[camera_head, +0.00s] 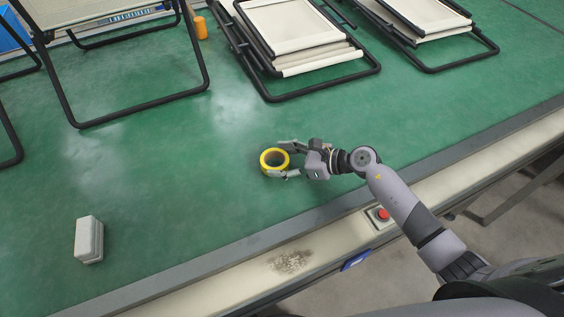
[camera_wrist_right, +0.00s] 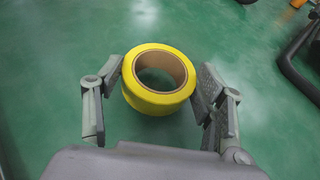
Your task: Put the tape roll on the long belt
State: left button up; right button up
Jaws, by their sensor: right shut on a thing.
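The yellow tape roll (camera_head: 274,161) with a brown core is between the fingers of my right gripper (camera_head: 284,160), over the green long belt (camera_head: 170,200). In the right wrist view the roll (camera_wrist_right: 159,100) sits with its hole facing up, and the fingers of the right gripper (camera_wrist_right: 160,85) close on its two sides. I cannot tell whether the roll touches the belt or is held just above it. My left gripper is not in view.
Folded loungers (camera_head: 300,42) with black frames lie at the back of the belt. An unfolded lounger frame (camera_head: 138,107) stands at the left. A white block (camera_head: 89,240) is at the front left, and an orange cylinder (camera_head: 201,27) is at the back. A red button (camera_head: 382,214) is on the front edge.

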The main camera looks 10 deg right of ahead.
jog(key=shift+f, duration=0.6)
jog(key=shift+f+b, duration=0.25)
jog(key=shift+b, duration=0.05)
jog(key=o, duration=1.1)
jog(key=shift+r, duration=0.1)
jog(key=shift+o, duration=0.2)
